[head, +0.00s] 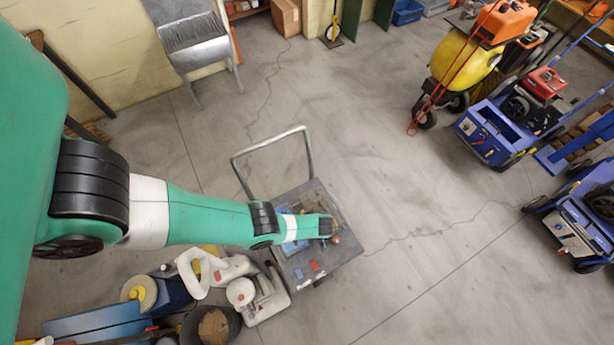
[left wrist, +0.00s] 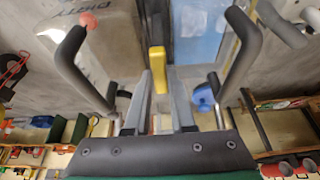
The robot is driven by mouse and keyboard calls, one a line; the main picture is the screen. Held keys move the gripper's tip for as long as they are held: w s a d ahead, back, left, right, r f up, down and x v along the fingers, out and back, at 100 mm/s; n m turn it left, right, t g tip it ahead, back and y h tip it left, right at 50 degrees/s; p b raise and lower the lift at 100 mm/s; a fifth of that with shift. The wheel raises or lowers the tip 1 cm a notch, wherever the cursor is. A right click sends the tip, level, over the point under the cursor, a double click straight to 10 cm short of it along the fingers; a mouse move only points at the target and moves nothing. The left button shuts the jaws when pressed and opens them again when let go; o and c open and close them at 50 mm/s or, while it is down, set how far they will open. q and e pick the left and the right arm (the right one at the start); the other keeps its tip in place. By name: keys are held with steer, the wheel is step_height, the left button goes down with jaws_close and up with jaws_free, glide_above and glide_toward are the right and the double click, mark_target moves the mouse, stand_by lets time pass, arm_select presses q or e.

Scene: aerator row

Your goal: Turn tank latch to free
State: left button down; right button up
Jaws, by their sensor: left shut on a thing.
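My left gripper (left wrist: 158,80) is shut on a yellow latch (left wrist: 157,60), which stands between its two grey fingers in the left wrist view. The latch sits between a beige-grey tank marked DIRTY (left wrist: 105,40) on the left and a blue tank (left wrist: 200,30) on the right. In the head view my left arm reaches across to a dark grey wheeled machine (head: 336,262), and the gripper is over its top. The latch itself is hidden or too small to tell in the head view. My right gripper is not in view.
A grey hoop handle (head: 270,148) rises from the machine's far side. Containers and a bucket (head: 212,328) crowd the floor at its lower left. Yellow (head: 458,55) and blue (head: 492,135) wheeled machines stand at the right. The floor between is clear.

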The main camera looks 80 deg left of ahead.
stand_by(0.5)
arm_select(q)
steer(key=c, duration=0.8)
jaws_free()
steer(key=shift+o, duration=0.2)
